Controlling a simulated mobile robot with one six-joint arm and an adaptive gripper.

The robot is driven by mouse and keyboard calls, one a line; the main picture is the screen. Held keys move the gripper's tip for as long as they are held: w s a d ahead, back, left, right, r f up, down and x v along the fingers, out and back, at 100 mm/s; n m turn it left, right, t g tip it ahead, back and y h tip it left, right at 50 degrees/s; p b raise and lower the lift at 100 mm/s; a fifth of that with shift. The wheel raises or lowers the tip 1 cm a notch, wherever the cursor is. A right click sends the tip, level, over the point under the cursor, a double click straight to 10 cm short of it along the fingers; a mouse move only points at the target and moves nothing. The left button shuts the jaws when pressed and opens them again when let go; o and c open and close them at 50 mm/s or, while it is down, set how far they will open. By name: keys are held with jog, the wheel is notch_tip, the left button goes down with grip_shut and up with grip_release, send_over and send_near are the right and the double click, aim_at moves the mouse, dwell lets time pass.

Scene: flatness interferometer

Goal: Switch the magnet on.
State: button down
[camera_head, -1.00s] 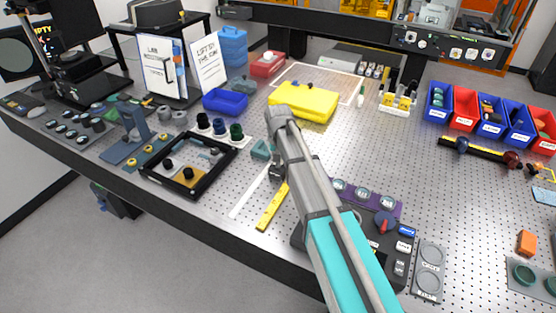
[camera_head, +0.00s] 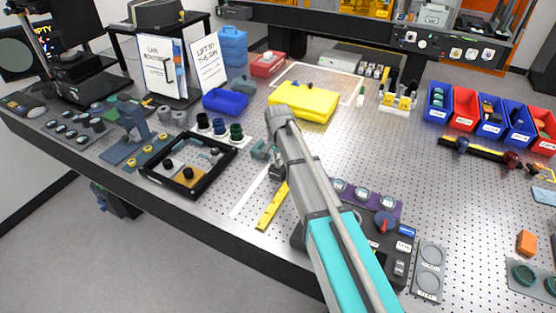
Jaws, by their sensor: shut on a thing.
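A small teal block (camera_head: 260,149), which may be the magnet, sits on the perforated metal table just left of my arm. Its right side and any switch or knob on it are hidden. My gripper (camera_head: 275,170) is low beside its right side, partly covered by my own arm link. Its fingertips are too small and hidden to make out clearly. It appears shut on a part of the teal block. I cannot tell which way a switch is turned.
A black frame (camera_head: 149,179) with small parts stands left. A yellow strip (camera_head: 271,207) lies in front. A yellow folded cloth (camera_head: 303,101) lies behind. A dark control box (camera_head: 384,246) with a red knob stands right, partly behind my arm. Coloured bins (camera_head: 463,121) stand far right.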

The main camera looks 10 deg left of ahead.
jog(key=c, duration=0.7)
grip_release()
jog(key=shift+n, duration=0.5)
